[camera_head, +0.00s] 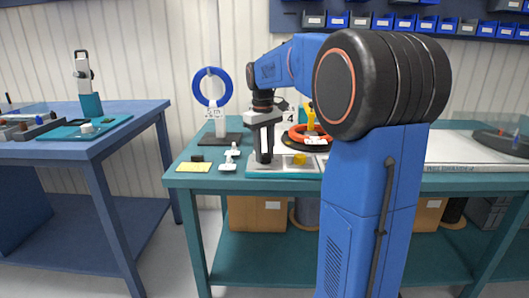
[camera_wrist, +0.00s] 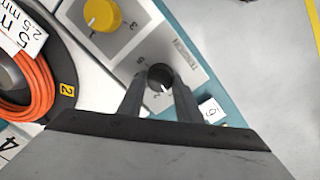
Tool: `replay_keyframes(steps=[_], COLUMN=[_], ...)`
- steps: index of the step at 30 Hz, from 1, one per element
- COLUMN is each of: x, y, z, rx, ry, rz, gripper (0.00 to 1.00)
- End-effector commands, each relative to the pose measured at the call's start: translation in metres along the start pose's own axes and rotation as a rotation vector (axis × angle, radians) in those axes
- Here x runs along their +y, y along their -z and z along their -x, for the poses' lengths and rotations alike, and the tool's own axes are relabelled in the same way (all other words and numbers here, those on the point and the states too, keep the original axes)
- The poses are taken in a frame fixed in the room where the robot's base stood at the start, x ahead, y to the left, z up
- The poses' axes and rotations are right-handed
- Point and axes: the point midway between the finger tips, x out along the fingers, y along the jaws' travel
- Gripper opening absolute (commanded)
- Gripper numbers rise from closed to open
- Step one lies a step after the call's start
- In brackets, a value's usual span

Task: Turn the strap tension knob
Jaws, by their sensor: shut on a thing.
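A light grey control panel (camera_wrist: 135,48) carries a black knob (camera_wrist: 158,77) and a yellow knob (camera_wrist: 101,15), each with printed numbers around it. The black knob has a white pointer mark on its lower right side. My gripper (camera_wrist: 158,84) is shut on the black knob, one finger on each side. In the head view, my gripper (camera_head: 264,158) reaches down to the panel (camera_head: 270,170) near the bench's front edge. The yellow knob (camera_head: 299,159) is just right of it; the black knob is hidden there.
An orange cable reel (camera_head: 309,134) stands behind the panel. A blue ring on a stand (camera_head: 212,88), small grey parts (camera_head: 228,163) and a yellow pad (camera_head: 194,168) are to the left. A second blue bench (camera_head: 95,148) stands farther left.

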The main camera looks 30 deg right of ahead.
Motion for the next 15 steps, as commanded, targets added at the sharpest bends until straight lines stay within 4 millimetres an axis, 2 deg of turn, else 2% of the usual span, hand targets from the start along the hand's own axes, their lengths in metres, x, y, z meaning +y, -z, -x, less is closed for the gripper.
replay_keyframes(steps=[8,15], x=[0.0005,0.0010], y=[0.0004,0.0008], z=[0.0004,0.0005], rx=[-0.003,-0.010], ry=[-0.001,-0.001], rz=[-0.103,-0.297], gripper=[0.09,0.09])
